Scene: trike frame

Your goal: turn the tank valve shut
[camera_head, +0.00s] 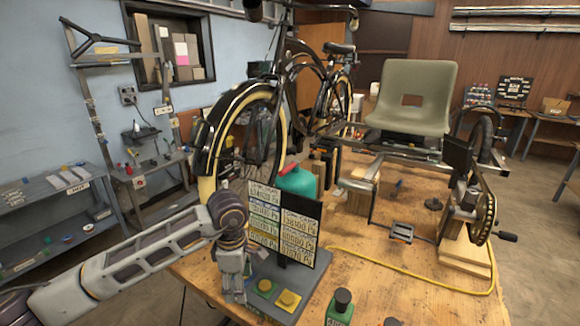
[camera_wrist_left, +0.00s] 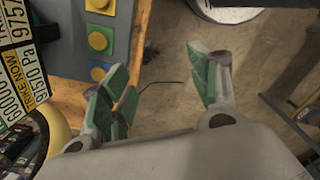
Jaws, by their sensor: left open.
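A teal tank (camera_head: 298,181) stands on the wooden workbench, partly hidden behind a board of licence-style plates (camera_head: 283,222). A small red part (camera_head: 290,168), possibly its valve, shows at its upper left; its turn position cannot be told. My left gripper (camera_head: 234,288) is low in front of the plate board, at the bench's near left edge and apart from the tank. In the left wrist view, its green-padded fingers (camera_wrist_left: 165,88) are spread and empty, with floor beyond them. The tank does not show in that view. My right gripper is not in view.
A grey base with yellow buttons (camera_head: 288,301) sits close right of my left gripper; it also shows in the wrist view (camera_wrist_left: 98,41). A yellow cable (camera_head: 420,285) crosses the bench (camera_head: 360,262). The trike (camera_head: 250,130) stands behind.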

